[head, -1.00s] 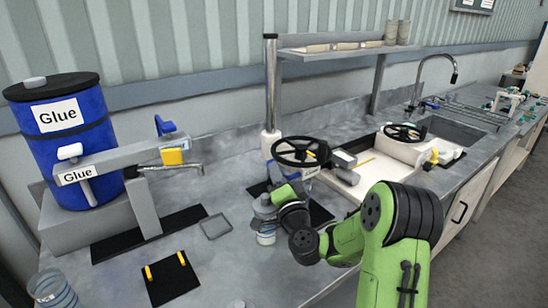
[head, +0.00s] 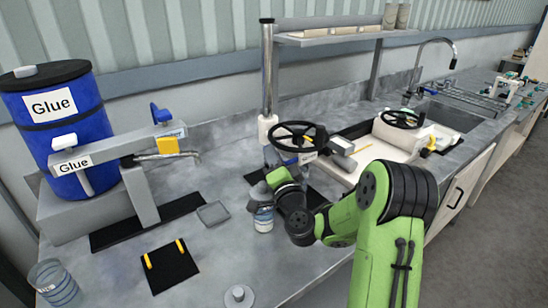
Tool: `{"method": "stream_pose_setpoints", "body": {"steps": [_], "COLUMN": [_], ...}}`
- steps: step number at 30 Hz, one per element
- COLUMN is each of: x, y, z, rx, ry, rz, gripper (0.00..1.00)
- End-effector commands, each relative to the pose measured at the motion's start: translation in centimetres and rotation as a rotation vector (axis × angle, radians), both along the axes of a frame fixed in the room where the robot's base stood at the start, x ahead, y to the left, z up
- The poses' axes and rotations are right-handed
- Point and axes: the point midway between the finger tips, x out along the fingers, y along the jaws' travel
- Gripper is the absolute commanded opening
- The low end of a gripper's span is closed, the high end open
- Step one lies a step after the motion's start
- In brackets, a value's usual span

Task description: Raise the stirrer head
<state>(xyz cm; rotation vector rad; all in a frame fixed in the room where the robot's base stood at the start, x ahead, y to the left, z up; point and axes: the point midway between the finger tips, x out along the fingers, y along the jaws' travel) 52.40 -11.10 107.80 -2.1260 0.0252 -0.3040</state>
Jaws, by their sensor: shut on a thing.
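The stirrer stands in the middle of the bench: a silver column (head: 267,75) with a white collar and a black handwheel (head: 300,137) beside it. A grey motor-like part (head: 341,145) sits to the wheel's right. I cannot tell clearly which part is the stirrer head. A small labelled jar (head: 263,221) is in front of the stirrer, apart from the column. My gripper (head: 265,192) is shut at the jar's upper part, left of my green arm. Its fingertips are small and partly blended with the jar's dark top. My wrist hides the area below the handwheel.
A blue glue drum (head: 58,120) with a dispenser arm stands at the left. A black pad (head: 170,266) with yellow pegs, a clear cup (head: 55,283) and a round lid (head: 239,295) lie in front. A shelf (head: 345,33) overhangs behind.

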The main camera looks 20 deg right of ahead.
Motion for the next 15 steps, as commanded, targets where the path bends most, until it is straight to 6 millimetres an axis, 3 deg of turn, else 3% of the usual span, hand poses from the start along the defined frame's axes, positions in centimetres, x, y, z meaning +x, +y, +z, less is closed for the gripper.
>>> {"method": "stream_pose_setpoints", "body": {"steps": [1, 3, 15], "x": [0.0, 0.0, 0.0], "y": [0.1, 0.1, 0.1], "z": [2.1, 3.8, 12.0], "rx": [-0.003, -0.004, -0.004], "ry": [-0.009, -0.01, -0.012], "rz": [0.002, 0.001, 0.001], "gripper": [0.0, 0.0, 0.0]}}
